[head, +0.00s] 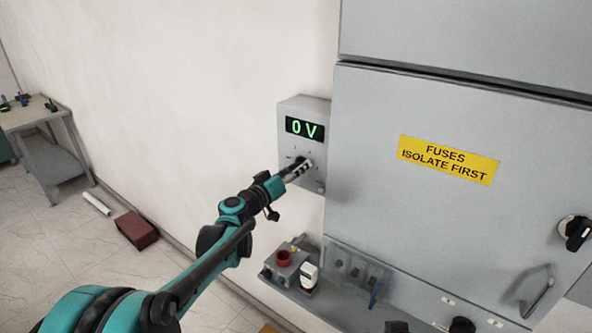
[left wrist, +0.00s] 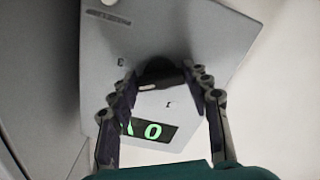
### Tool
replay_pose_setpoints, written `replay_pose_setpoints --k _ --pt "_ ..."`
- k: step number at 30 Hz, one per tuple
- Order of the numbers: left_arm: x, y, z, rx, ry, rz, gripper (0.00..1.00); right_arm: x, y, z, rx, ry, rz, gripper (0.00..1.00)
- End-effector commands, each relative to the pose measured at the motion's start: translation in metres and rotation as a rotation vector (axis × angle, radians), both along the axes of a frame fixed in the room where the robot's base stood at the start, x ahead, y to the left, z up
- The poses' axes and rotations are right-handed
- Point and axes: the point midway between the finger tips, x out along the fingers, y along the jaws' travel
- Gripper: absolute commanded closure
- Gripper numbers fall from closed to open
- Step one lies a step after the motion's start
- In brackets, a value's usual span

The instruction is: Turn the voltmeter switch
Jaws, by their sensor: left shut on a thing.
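The voltmeter (head: 303,113) is a grey box on the white wall, left of the grey cabinet. Its green display reads 0 V. My left gripper (head: 300,168) is at the front of the box, below the display. In the left wrist view the black switch knob (left wrist: 161,72) lies between the two fingers of my left gripper (left wrist: 163,88), which is shut on it. In the head view the fingers mostly hide the knob. The display also shows in the left wrist view, upside down. My right gripper is not in view.
The grey cabinet (head: 380,190) with a yellow sign (head: 447,159) and a black rotary handle (head: 575,232) stands to the right. A table (head: 30,113) and a red box (head: 136,230) are at left.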

Motion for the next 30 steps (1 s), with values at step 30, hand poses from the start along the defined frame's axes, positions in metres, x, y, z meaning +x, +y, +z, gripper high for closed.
replay_pose_setpoints --k 30 --pt "-0.0002 0.0007 -0.0029 0.438 -0.316 -0.004 0.81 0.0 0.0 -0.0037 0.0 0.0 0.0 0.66"
